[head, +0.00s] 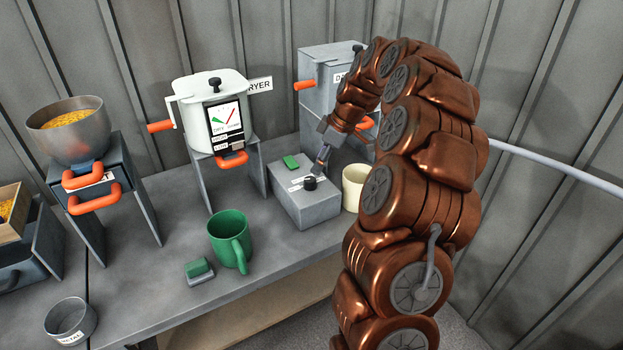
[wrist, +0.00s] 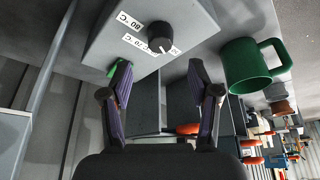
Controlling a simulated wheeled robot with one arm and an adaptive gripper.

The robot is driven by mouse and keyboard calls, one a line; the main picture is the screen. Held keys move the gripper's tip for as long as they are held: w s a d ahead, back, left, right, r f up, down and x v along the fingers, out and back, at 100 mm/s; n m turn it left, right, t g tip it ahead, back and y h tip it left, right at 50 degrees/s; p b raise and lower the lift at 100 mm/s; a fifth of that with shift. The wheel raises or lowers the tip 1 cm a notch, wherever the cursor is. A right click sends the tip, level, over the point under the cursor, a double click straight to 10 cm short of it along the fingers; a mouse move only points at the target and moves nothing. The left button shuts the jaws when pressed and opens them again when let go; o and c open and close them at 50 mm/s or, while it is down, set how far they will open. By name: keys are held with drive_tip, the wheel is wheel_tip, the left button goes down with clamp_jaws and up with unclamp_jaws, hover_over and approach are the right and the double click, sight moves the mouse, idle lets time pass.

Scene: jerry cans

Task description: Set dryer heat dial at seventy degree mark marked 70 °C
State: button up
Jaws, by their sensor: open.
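The heat dial (head: 310,183) is a small black knob on top of a grey box (head: 306,207) on the bench. In the wrist view the dial (wrist: 160,37) stands on the box's top, with an 80 °C label (wrist: 128,20) and a 70 °C label (wrist: 134,43) to its left. Another label at its lower right is mostly hidden. I cannot tell for certain which mark the dial points at. My gripper (head: 322,163) is beside the dial, above the box. In the wrist view the gripper (wrist: 159,80) is open, its fingers empty and apart from the dial.
A green button (head: 291,162) is on the box. A cream cup (head: 354,187) stands right of it, a green mug (head: 229,240) left. The white dryer pot (head: 190,105) and a grey cabinet (head: 318,62) are behind. The bench front between mug and box is clear.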

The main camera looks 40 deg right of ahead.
sight(310, 179)
drive_tip(key=x, duration=0.7)
drive_tip(key=shift+c, duration=0.3)
drive_tip(key=c, duration=1.1)
